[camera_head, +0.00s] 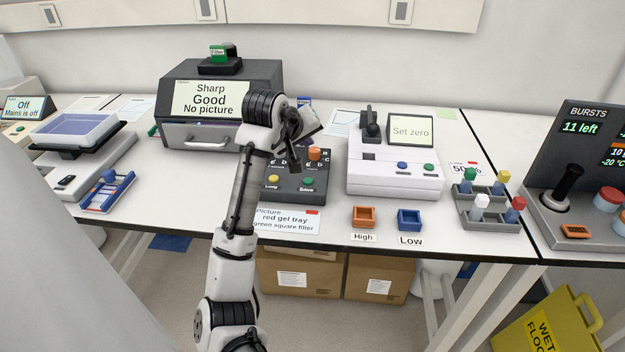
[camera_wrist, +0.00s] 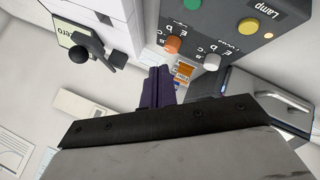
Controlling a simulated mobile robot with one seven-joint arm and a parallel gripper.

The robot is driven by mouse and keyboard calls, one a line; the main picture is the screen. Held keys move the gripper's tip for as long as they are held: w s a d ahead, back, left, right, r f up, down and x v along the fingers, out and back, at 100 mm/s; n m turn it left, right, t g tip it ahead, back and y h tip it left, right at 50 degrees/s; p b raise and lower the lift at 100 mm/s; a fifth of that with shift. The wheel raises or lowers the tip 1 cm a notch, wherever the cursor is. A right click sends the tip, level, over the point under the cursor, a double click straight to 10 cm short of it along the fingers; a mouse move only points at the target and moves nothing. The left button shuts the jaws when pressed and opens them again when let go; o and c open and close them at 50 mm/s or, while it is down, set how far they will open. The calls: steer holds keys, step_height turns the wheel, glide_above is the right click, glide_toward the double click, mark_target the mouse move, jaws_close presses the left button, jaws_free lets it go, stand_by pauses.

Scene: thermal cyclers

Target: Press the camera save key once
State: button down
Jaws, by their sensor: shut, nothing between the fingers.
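The camera control box (camera_head: 290,192) is dark grey and stands mid-bench. Its green key (camera_head: 308,181), labelled Save, is at the front right, and a yellow Lamp key (camera_head: 273,180) is at the front left. In the wrist view, a green key (camera_wrist: 191,4) is cut by the top edge, and the Lamp key (camera_wrist: 248,26) is right of it. My gripper (camera_head: 295,167) is over the box, behind the Save key in the head view and apart from it. Its fingers (camera_wrist: 158,85) are together and empty. The monitor (camera_head: 210,99) reads "Sharp Good No picture".
An orange knob (camera_head: 314,153) rises from the box, and a white knob (camera_wrist: 211,60) shows in the wrist view. A white instrument (camera_head: 395,180) reading "Set zero" stands close on the right. A picture card (camera_head: 287,221) lies in front. My arm crosses the bench left of the box.

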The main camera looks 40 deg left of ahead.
steer(key=b, duration=0.6)
glide_above(307, 183)
step_height(307, 183, down, 7)
steer(key=shift+a+r, duration=0.1)
steer(key=shift+r, duration=0.05)
steer(key=shift+f, duration=1.05)
stand_by(0.9)
steer(key=shift+f, duration=0.4)
steer(key=shift+f+b, duration=0.35)
steer(key=shift+f, duration=0.05)
stand_by(0.4)
steer(key=shift+r, duration=0.1)
steer(key=shift+r+p, duration=0.7)
steer(key=shift+p, duration=0.1)
